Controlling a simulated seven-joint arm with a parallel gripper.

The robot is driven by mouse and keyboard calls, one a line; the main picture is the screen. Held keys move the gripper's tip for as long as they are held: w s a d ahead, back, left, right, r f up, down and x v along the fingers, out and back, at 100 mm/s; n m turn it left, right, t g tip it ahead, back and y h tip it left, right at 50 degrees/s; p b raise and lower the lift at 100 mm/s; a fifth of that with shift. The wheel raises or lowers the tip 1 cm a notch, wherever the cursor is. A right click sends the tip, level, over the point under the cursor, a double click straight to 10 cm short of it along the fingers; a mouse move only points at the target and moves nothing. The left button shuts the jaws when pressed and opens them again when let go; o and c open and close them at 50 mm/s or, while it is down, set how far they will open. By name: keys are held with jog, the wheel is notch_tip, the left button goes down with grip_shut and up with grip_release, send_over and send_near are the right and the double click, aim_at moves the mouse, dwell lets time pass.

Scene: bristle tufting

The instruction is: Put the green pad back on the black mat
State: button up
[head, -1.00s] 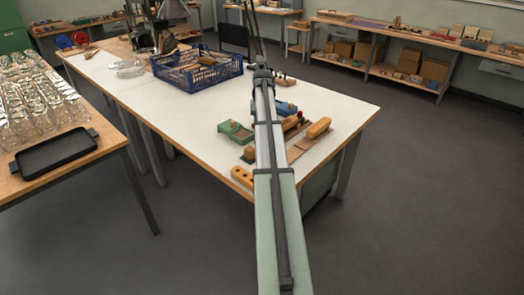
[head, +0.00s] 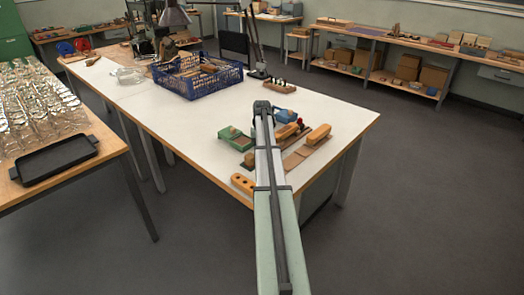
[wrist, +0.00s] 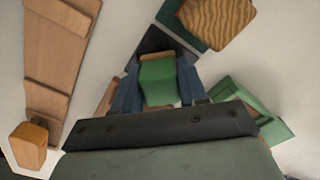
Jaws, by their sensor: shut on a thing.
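In the wrist view, the green pad (wrist: 158,82) sits between the two blue fingers of my gripper (wrist: 158,92), which is shut on it. The black mat (wrist: 154,40) shows just beyond the pad, and the pad hides part of it. I cannot tell whether the pad touches the mat or is held above it. In the head view, my arm hides the gripper and the pad.
A green box (head: 235,138) stands left of my arm on the white table (head: 190,125). A wooden block (wrist: 214,20) lies beside the mat. A brown wooden board (wrist: 58,55) lies at the left. A blue crate (head: 198,80) stands farther back.

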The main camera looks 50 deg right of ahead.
jog(key=shift+f, duration=0.15)
jog(key=o, duration=1)
notch_tip(320, 180, up, 12)
jog(key=shift+r, duration=0.1)
dwell(0.5)
